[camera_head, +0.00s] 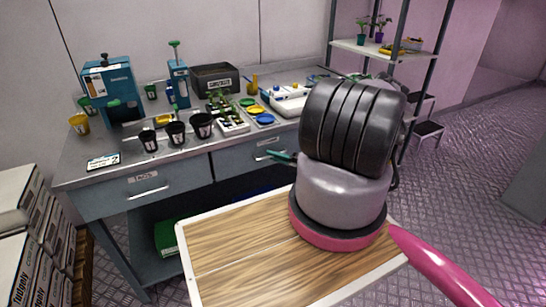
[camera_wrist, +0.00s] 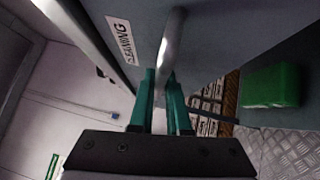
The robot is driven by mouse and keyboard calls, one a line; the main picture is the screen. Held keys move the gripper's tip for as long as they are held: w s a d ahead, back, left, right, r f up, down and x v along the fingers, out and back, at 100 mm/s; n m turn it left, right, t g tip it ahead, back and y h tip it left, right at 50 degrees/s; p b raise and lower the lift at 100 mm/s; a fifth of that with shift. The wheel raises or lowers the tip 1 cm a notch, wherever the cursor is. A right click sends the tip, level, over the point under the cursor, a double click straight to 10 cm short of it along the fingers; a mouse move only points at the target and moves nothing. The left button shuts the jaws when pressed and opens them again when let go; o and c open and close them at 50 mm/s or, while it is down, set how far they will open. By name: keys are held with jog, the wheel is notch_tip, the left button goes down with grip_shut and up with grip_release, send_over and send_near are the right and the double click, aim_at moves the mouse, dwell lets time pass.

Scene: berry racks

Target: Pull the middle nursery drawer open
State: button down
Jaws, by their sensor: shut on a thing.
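The middle drawer (camera_head: 238,160) is a grey-blue front under the steel bench top, right of another labelled drawer. In the wrist view a drawer front (camera_wrist: 225,35) carries a white label reading CLEANING. Its metal bar handle (camera_wrist: 171,42) runs down between the teal fingers of my gripper (camera_wrist: 161,76). The gripper is shut on this handle. In the head view my gripper (camera_head: 281,155) shows as teal fingers at the drawer's front, and my arm hides the bench to the right. The drawer looks roughly flush with the bench.
The left drawer (camera_head: 115,197) is closed. The bench top (camera_head: 205,143) holds pots, trays and blue devices. Stacked boxes (camera_head: 20,255) stand at the far left. A green box (camera_head: 166,238) sits under the bench, also in the wrist view (camera_wrist: 270,86). A shelf rack (camera_head: 362,48) stands behind, right.

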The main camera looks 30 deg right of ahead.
jog(key=shift+s, duration=0.15)
dwell(0.5)
jog(key=s+d, duration=0.1)
jog(key=s, duration=2.7)
jog(key=shift+s, duration=0.1)
jog(key=c, duration=0.9)
grip_release()
jog(key=shift+d, duration=0.1)
jog(key=v, duration=1)
jog(key=shift+s+d, duration=0.25)
jog(key=shift+d, duration=0.05)
